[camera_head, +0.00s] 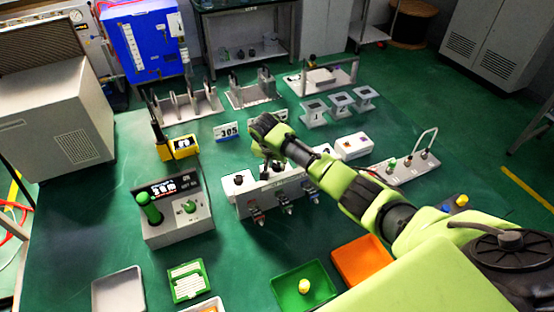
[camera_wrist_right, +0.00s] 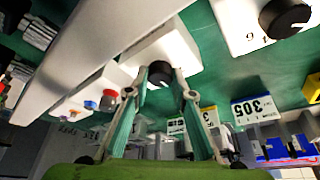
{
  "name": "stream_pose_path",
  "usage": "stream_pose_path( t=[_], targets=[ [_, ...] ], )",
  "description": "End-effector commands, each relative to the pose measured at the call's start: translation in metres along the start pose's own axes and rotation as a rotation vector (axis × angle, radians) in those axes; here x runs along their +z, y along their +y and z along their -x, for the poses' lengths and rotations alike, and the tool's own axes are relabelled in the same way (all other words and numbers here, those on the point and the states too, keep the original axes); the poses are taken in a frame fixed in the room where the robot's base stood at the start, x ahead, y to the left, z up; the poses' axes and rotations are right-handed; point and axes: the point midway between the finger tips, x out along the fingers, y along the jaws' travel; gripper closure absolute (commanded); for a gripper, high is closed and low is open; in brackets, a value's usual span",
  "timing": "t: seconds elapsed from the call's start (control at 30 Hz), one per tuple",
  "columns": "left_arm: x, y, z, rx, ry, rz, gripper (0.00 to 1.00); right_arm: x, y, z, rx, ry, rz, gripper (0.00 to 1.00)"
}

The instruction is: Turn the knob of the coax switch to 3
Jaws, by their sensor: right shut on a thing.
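My right gripper (camera_head: 268,160) reaches in from the right and points down behind the long grey panel. In the wrist view my right gripper (camera_wrist_right: 161,84) has its two green fingers closed on both sides of a black round knob (camera_wrist_right: 160,72). The knob sits on a small white box (camera_wrist_right: 177,46), which I take to be the coax switch. The fingers and arm hide most of this box in the head view. Its position marks are not readable. My left gripper is not in view.
A second white box with a black knob (camera_head: 238,180) stands just left of my gripper. The grey panel (camera_head: 270,195) with connectors is in front. A white button box (camera_head: 352,146) stands to the right. Green table (camera_head: 100,215) shows bare at left.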

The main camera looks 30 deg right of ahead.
Motion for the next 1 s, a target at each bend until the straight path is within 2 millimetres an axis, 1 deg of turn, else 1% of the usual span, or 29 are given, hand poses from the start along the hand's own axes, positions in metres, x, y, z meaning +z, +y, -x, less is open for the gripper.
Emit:
stream_pose_path(
  t=[0.17,0.37,0.57,0.7,1.0],
  targets=[
    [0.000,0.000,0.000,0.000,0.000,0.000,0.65,0.001,-0.003,-0.001,0.063,-0.002,-0.155,0.99],
    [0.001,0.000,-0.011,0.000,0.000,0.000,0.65,0.001,-0.004,-0.003,0.136,-0.002,-0.331,0.99],
    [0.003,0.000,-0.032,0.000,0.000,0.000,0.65,0.001,-0.005,-0.005,0.207,0.000,-0.504,0.99],
    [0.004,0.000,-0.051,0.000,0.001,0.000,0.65,0.000,-0.006,-0.006,0.252,0.000,-0.616,0.99],
    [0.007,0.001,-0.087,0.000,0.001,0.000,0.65,-0.002,-0.006,-0.005,0.327,0.003,-0.797,0.99]
  ],
)
